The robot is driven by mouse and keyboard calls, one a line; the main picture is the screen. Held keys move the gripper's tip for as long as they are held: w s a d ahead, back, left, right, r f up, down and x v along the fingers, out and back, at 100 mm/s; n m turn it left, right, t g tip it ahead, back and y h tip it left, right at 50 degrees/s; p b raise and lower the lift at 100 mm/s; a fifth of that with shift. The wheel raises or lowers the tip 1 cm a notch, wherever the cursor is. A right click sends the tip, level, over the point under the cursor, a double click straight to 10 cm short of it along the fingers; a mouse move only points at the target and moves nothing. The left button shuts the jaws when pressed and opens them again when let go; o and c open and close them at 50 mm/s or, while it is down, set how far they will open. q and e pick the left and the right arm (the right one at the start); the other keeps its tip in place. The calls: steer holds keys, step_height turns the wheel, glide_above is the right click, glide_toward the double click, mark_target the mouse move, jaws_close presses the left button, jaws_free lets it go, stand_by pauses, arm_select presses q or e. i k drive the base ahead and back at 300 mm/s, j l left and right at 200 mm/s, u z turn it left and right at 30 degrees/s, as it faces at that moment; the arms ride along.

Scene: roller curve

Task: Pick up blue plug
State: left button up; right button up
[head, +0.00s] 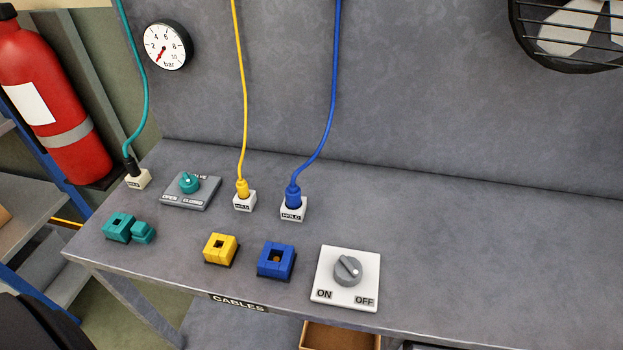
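The blue plug (293,194) stands upright in a white block marked HOLD (293,212) on the grey table. A blue cable (333,90) runs from its top up past the upper edge of the picture. A blue square socket (276,260) with a dark opening sits in front of it, nearer the table's front edge. Neither of my grippers shows in the head view.
A yellow plug (242,188) stands in its holder to the left, with a yellow socket (221,249) in front. An ON/OFF knob panel (325,280) lies right of the blue socket. A teal valve (189,183) is farther left. The table's right side (480,240) is clear.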

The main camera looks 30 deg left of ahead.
mark_target(293, 200)
steer(key=j+u, duration=0.1)
steer(key=u, duration=0.95)
steer(key=k+j, duration=0.15)
steer(key=j, duration=0.25)
